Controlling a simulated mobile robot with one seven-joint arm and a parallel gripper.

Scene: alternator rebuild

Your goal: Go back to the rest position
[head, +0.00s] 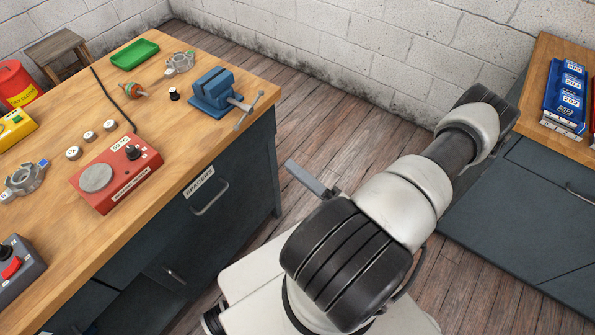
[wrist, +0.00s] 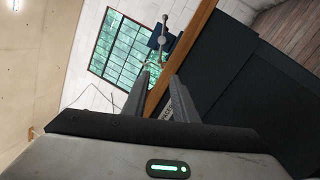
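My gripper (wrist: 158,84) shows in the wrist view with its two grey fingers apart and nothing held between them. Through the gap I see the wooden bench edge and, beyond it, part of the vise. In the head view my arm is folded over my base, and a grey bar that looks like one finger sticks out left of it, in the free space off the bench's right side. The rest of the gripper is hidden behind the arm there.
The left workbench (head: 215,125) carries a blue vise (head: 212,92) near its corner, a red hot plate (head: 117,172), a green tray (head: 135,54) and small parts. A second bench (head: 560,60) with blue boxes (head: 567,95) stands right, close to my arm. Bare floor (head: 330,115) lies between.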

